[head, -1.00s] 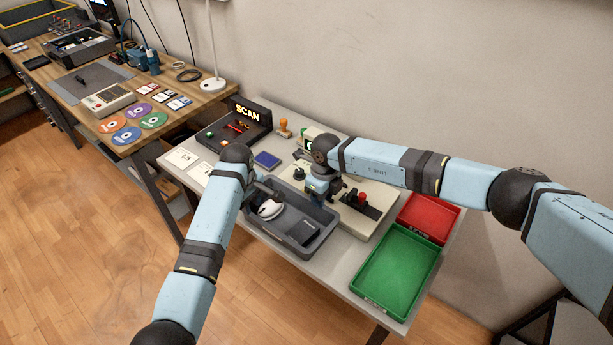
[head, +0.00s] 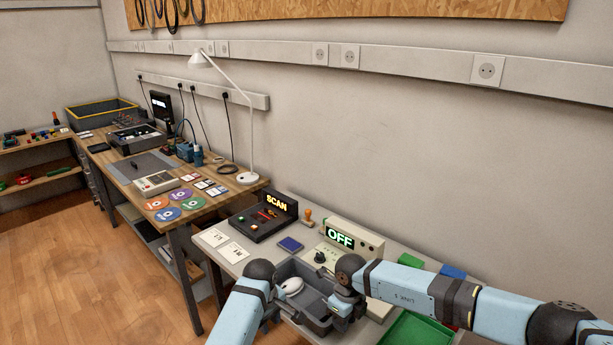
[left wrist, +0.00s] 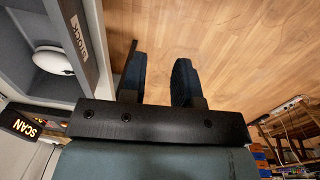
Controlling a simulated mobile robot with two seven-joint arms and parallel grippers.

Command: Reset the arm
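My left arm comes in from the bottom and its wrist stands at the left end of the grey tray (head: 288,268) in the head view. In the left wrist view, my left gripper (left wrist: 158,68) has its two dark fingers apart, with nothing between them and the wooden floor beyond. It is just outside the tray wall marked STOCK (left wrist: 80,38). A white rounded object (head: 292,285) lies in the tray. My right arm reaches in from the right, and my right gripper (head: 343,306) points down at the right part of the tray. Its fingertips are hard to make out.
A box with a lit SCAN sign (head: 277,203) and a device with an OFF display (head: 341,236) stand behind the tray. A green tray (head: 412,332) is partly hidden under my right arm. A wooden desk (head: 190,222) with discs stands at the left.

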